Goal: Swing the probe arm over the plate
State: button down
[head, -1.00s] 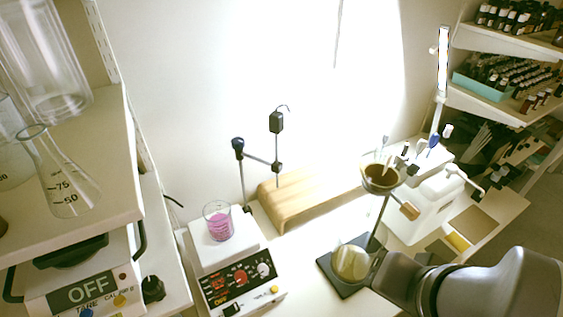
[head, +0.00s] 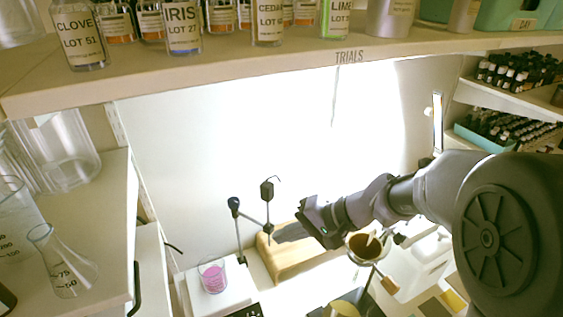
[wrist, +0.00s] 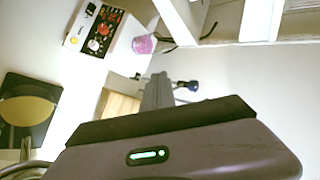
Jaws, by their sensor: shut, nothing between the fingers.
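The probe arm (head: 252,217) is a thin dark bar reaching right from a post with a dark blue knob (head: 234,203). At its right end is an upright rod with a black box (head: 267,188) on top. The white hot plate (head: 240,290) is left and in front of it, with a beaker of pink liquid (head: 212,277) on it. My gripper (head: 277,239) is shut and empty, its fingertips just right of the bar's right end; I cannot tell if they touch.
A wooden stand (head: 292,265) is below my gripper. A funnel on a stand (head: 364,247) is close under my arm. A shelf of labelled bottles (head: 250,65) overhangs the bench, and a side shelf with glassware (head: 90,240) is at the left.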

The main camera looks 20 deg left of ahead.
jog(key=w+a+f, duration=0.1)
jog(key=a+f, duration=0.2)
jog(key=a, duration=0.4)
jog(key=w+a+f+b, duration=0.1)
jog(key=a+f, duration=0.2)
jog(key=a, duration=0.4)
jog(key=shift+f+y, duration=0.3)
jog(key=shift+f, duration=0.1)
jog(key=shift+d, duration=0.1)
dwell(0.7)
